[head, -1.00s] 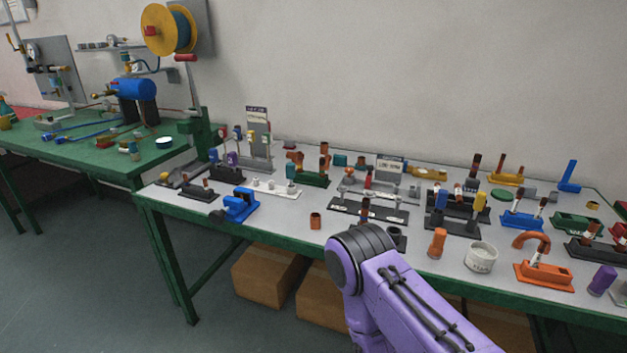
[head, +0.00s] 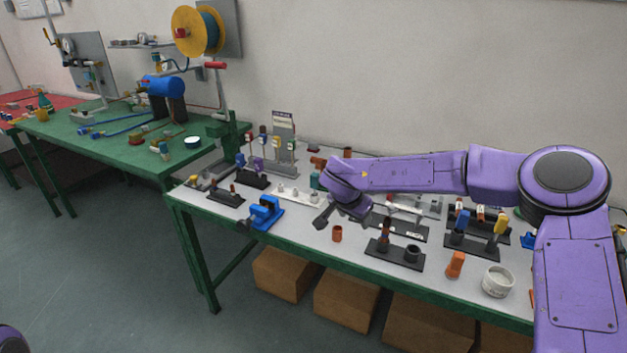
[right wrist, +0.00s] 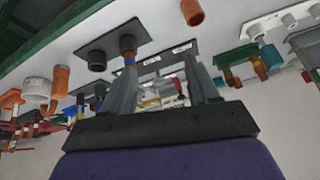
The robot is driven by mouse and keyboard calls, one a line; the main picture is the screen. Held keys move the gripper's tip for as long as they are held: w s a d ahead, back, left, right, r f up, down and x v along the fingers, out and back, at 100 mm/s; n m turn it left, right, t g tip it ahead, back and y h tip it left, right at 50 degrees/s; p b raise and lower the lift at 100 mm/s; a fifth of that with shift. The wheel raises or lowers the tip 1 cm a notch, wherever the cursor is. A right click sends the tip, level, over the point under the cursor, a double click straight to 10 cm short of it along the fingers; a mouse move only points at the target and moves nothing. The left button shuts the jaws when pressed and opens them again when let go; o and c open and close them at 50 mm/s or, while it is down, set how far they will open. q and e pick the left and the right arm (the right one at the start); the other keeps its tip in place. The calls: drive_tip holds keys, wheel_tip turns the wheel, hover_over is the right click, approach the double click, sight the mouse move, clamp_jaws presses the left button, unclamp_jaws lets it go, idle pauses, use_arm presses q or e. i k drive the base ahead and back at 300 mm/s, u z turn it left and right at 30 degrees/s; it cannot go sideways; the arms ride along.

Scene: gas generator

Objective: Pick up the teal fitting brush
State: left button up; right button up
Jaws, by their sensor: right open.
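I cannot surely make out the teal fitting brush. A brown upright piece (head: 385,236) stands in a black two-socket base (head: 395,254) near the front edge. In the right wrist view the brown piece (right wrist: 127,43) shows a blue band, partly behind one finger. A teal piece (right wrist: 272,57) shows farther right there. My right gripper (head: 326,217) is above the table, left of the black base in the head view. In the right wrist view my right gripper (right wrist: 160,72) has its fingers apart with nothing seen held between them. My left gripper is out of view.
A small copper cup (head: 337,234), an orange piece (head: 455,264) and a white tub (head: 497,282) stand along the front edge. A blue clamp (head: 264,212) is at the left. My right arm hides much of the table's back. Several cardboard boxes (head: 345,300) lie below.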

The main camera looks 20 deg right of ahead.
sight(315, 183)
drive_tip(key=i, duration=0.95)
